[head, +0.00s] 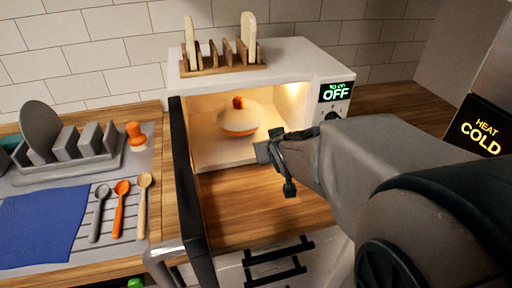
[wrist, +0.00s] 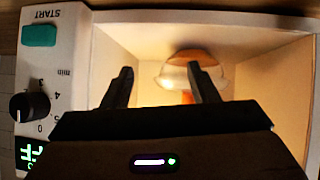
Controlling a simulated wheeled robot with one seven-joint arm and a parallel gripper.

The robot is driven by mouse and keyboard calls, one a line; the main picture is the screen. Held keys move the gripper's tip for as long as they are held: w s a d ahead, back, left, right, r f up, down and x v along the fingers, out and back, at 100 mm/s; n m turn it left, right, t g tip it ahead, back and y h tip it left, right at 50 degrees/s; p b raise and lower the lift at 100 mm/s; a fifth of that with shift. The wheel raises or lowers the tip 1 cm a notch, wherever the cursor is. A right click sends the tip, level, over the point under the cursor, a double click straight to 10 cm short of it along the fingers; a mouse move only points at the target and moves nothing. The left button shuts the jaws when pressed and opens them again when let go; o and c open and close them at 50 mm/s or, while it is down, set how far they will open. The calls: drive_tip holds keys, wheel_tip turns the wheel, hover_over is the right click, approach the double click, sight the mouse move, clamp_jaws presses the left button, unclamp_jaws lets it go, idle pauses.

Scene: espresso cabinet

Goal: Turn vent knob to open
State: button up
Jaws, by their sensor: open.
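A small orange-red knob (head: 238,102) sits on top of a pale domed lid (head: 236,117), which covers an orange dish (head: 241,132) inside the open microwave (head: 290,48). I take it for the vent knob; its setting is too small to read. My gripper (head: 276,170) is open and empty at the microwave's mouth, in front and to the right of the dish, apart from it. In the wrist view, which is upside down, the fingers (wrist: 160,70) point into the cavity, with the lid (wrist: 195,70) beyond the right finger.
The microwave door (head: 188,185) stands open at left. A wooden rack (head: 222,65) stands on top. Spoons (head: 121,208) and a blue cloth (head: 42,222) lie left.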

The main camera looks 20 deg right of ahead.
drive_tip(key=s+a+g, duration=0.1)
drive_tip(key=s+g, duration=0.2)
drive_tip(key=s, duration=0.3)
drive_tip(key=s+a+f+g+p, duration=0.1)
drive_tip(key=s+a+g, duration=0.1)
drive_tip(key=s, duration=0.5)
drive_tip(key=shift+f+m+g+y, duration=0.15)
drive_tip(key=shift+m+g+y, duration=0.2)
drive_tip(key=shift+g, duration=0.25)
drive_tip(key=shift+a, duration=0.1)
